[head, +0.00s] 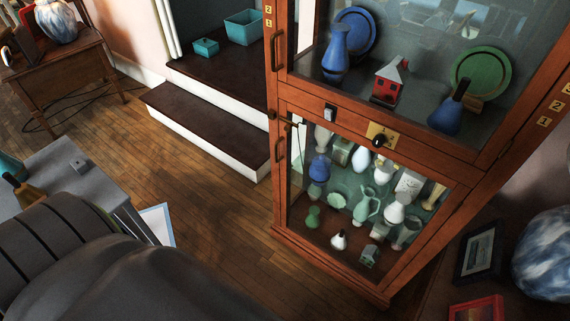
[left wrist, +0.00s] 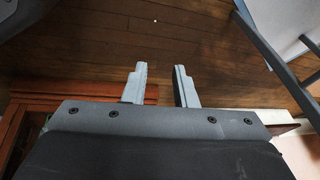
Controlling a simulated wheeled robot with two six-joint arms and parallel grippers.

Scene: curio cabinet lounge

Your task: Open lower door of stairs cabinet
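The tall reddish-brown glass cabinet (head: 375,290) stands right of centre in the head view. Its lower door (head: 279,207) has a wood frame and a glass pane, and looks closed. A dark pull handle (head: 279,150) is on the door's left side. A brass plate with a dark knob (head: 380,138) sits on the rail above the pane. In the left wrist view my left gripper (left wrist: 160,70) is open and empty, its fingers apart over wooden floor. A reddish-brown wooden edge shows beside it at lower left. My right gripper is not in view.
Vases and figurines (head: 367,205) stand behind the glass. Dark-topped steps (head: 205,120) rise left of the cabinet. A wooden side table (head: 62,72) is far left. Framed pictures (head: 478,250) and a large blue-white vase (head: 543,255) are at right. Open floor (head: 215,215) lies before the steps.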

